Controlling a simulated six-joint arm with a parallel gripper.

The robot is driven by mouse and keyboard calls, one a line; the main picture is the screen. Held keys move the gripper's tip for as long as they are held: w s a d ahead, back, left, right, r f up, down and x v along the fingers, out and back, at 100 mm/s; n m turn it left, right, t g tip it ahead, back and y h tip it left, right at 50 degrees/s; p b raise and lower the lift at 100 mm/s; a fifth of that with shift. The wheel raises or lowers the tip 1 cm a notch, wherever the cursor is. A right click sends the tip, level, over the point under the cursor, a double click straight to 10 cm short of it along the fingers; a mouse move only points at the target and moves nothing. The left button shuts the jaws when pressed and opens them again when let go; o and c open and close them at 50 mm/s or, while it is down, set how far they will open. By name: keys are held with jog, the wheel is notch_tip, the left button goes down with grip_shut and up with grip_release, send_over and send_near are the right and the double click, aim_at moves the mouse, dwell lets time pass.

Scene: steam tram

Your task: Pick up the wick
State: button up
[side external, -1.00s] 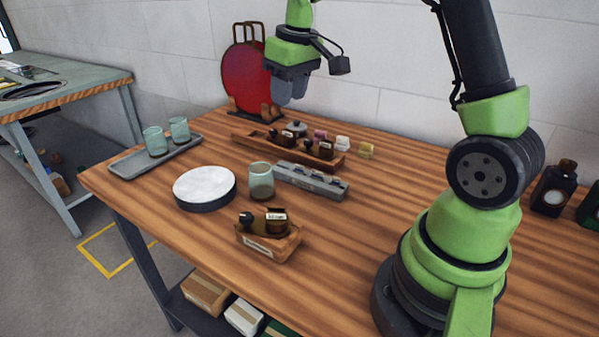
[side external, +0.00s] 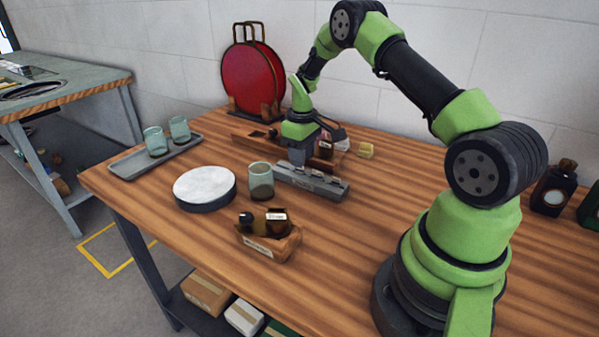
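My gripper (side external: 299,158) points down over the left part of a grey block-like holder (side external: 328,189) near the middle of the table. Its fingertips are close to the holder's top, and I cannot tell whether they touch it. The small items seated in the holder, which may be wicks, are too small to tell apart, and my gripper hides some of them. Whether the fingers are open or shut is not clear from this view.
A glass cup (side external: 261,181) and a round white-topped disc (side external: 204,187) stand left of the holder. A wooden box with bottles (side external: 268,242) is in front. A wooden tray (side external: 243,137) lies behind, partly hidden. A tray with two glasses (side external: 128,172) is far left.

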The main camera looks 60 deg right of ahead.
jog(key=shift+f, duration=1.6)
grip_shut()
jog(key=shift+r, duration=0.15)
notch_tip(320, 180, up, 10)
jog(key=a, duration=0.1)
jog(key=shift+s+a+r+n, duration=0.1)
jog(key=shift+s+a+n, duration=1.05)
jog(key=shift+a, duration=1.9)
jog(key=shift+s+a+r+n, duration=0.15)
jog(key=shift+s+a+n, duration=0.95)
jog(key=shift+a, duration=2)
jog(key=shift+s+a+r+n, duration=0.1)
jog(key=shift+s+a+n, duration=1.05)
jog(key=shift+a, duration=1.9)
